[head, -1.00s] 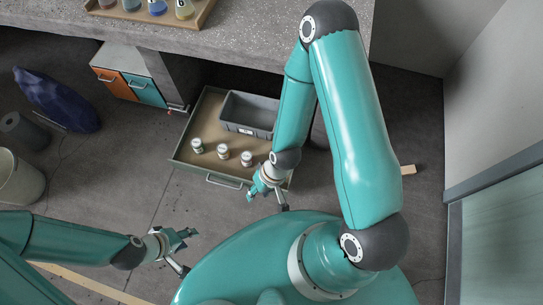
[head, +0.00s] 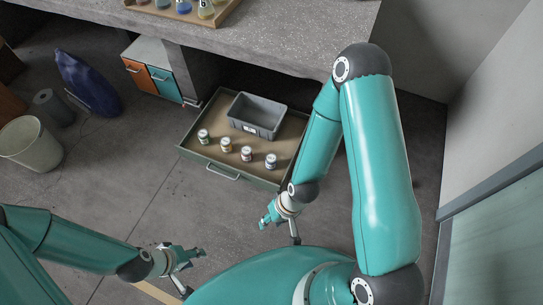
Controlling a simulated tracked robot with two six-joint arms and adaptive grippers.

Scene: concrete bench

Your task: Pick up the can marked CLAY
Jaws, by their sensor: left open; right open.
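Several small cans with pale labels stand in a row in an open drawer (head: 213,160) under the bench: one at the left (head: 204,136), two in the middle (head: 226,145) (head: 247,153), one at the right (head: 271,161). The label words are too small to read, so I cannot tell which can is marked CLAY. My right gripper (head: 280,234) is open and empty, in front of the drawer's right part and apart from the cans. My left gripper (head: 195,272) is open and empty, further to the left and nearer to my body.
A grey bin (head: 257,118) stands at the back of the drawer. The concrete bench (head: 290,45) overhangs behind it, with a tray (head: 222,14) of flasks on top. A white bucket (head: 28,145) and a dark blue bundle (head: 88,85) stand at left. The floor before the drawer is clear.

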